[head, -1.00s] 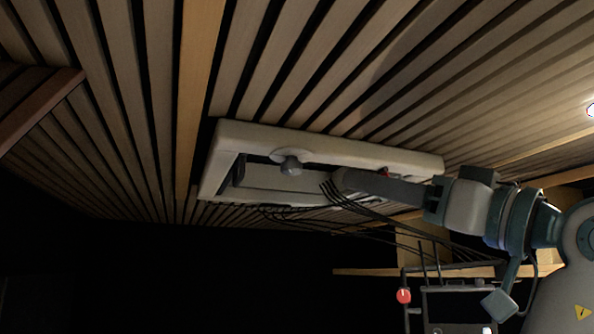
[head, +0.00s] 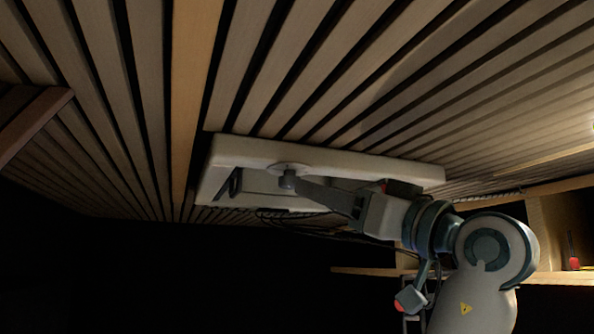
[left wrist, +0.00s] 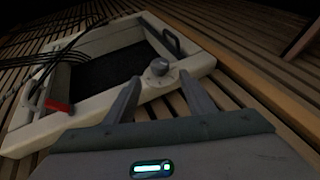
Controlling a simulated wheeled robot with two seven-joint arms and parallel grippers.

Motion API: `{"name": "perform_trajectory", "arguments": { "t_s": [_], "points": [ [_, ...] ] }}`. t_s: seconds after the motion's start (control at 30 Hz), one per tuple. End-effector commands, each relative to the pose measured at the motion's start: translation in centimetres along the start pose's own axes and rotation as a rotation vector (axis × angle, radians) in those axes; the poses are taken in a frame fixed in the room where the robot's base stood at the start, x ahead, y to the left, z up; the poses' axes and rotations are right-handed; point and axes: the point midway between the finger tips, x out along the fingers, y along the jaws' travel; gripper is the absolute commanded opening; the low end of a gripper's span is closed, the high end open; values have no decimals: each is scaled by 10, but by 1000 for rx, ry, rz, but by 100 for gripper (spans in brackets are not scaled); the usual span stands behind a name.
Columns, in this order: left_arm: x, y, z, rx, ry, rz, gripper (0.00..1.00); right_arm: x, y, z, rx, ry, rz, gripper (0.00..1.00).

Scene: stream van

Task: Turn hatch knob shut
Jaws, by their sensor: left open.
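The hatch knob (head: 287,181) is a grey knob on a pale round plate on the white hatch frame (head: 340,162) in the slatted ceiling. My left gripper (head: 299,184) reaches it from the right in the head view, its fingertips at the knob. In the left wrist view my left gripper (left wrist: 160,80) is open, with one finger on each side of the knob (left wrist: 159,67), which shows between and just beyond the tips. I cannot tell whether either finger touches it. My right gripper is not in view.
A dark handle (left wrist: 171,41) sits on the hatch beyond the knob. A red part (left wrist: 58,105) and several black cables (left wrist: 50,55) are at the left in the wrist view. Wooden slats (head: 300,80) surround the frame. The space below is dark.

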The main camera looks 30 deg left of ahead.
Motion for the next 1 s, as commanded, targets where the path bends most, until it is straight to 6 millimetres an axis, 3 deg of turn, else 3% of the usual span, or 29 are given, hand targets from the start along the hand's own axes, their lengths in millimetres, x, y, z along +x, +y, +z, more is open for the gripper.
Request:
{"name": "perform_trajectory", "arguments": {
  "t_s": [0.2, 0.43, 0.9, 0.93, 1.0],
  "points": [
    [42, 0, -4, 2, 0, -3, 49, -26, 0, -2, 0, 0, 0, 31],
    [70, 0, -2, 2, 1, -1, 49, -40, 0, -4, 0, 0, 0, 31],
    [79, 0, 0, 1, 0, 0, 49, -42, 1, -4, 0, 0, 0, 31],
    [79, 0, 0, 1, 0, 0, 47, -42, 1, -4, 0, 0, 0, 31],
    [79, 0, 0, 1, 0, 0, 30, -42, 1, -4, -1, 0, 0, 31]
  ]
}}
